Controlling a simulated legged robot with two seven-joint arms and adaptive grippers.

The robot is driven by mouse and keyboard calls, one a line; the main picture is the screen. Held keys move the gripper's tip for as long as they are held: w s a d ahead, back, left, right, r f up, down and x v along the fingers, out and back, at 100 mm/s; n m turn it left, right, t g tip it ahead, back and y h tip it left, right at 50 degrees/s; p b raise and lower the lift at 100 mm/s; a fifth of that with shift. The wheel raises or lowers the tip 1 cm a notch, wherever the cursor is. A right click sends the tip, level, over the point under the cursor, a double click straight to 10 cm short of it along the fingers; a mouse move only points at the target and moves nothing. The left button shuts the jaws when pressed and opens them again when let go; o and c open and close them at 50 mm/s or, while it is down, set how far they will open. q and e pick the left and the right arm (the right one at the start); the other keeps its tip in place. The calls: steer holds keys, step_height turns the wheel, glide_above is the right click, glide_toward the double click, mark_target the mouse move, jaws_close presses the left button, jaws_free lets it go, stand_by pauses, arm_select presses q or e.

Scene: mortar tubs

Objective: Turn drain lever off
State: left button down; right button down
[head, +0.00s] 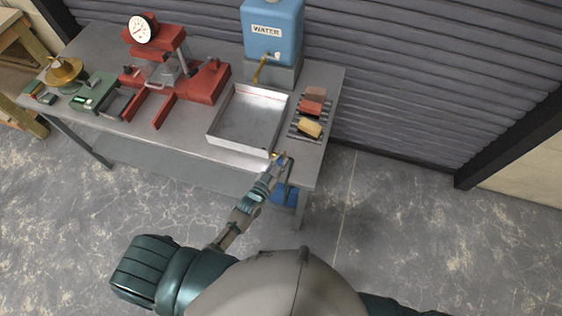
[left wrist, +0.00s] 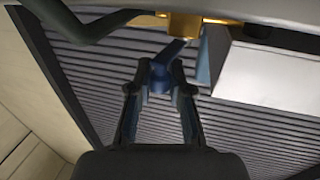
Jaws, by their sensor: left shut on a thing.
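The drain lever (left wrist: 173,50) is a blue handle that runs down at a slant from a brass valve (left wrist: 183,24) in the left wrist view. My left gripper (left wrist: 160,76) is shut on the lever's free end, with a finger on each side. In the head view the left gripper (head: 281,161) is at the front right corner of the metal tray (head: 213,132), by the table's front edge. Only a small brass spot of the valve shows there, and the lever is mostly hidden by the gripper. My right gripper is out of view.
A blue container (head: 279,195) is below the table edge, partly behind my arm. A blue water tank (head: 272,30) with a brass tap stands behind the tray. A rack of coloured blocks (head: 310,129) is right of it, and a red press (head: 200,84) left.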

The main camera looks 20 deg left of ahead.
arm_select(q)
steer(key=shift+a+r+h, duration=0.1)
steer(key=shift+a+h, duration=0.15)
steer(key=shift+h, duration=0.05)
steer(key=shift+a+m+g+h+b, duration=0.3)
steer(key=shift+m+g+h+b, duration=0.1)
steer(key=shift+m+h, duration=0.4)
steer(key=shift+a+h, duration=0.2)
steer(key=shift+h, duration=0.2)
steer(key=c, duration=1.1)
jaws_free()
steer(key=shift+o, duration=0.2)
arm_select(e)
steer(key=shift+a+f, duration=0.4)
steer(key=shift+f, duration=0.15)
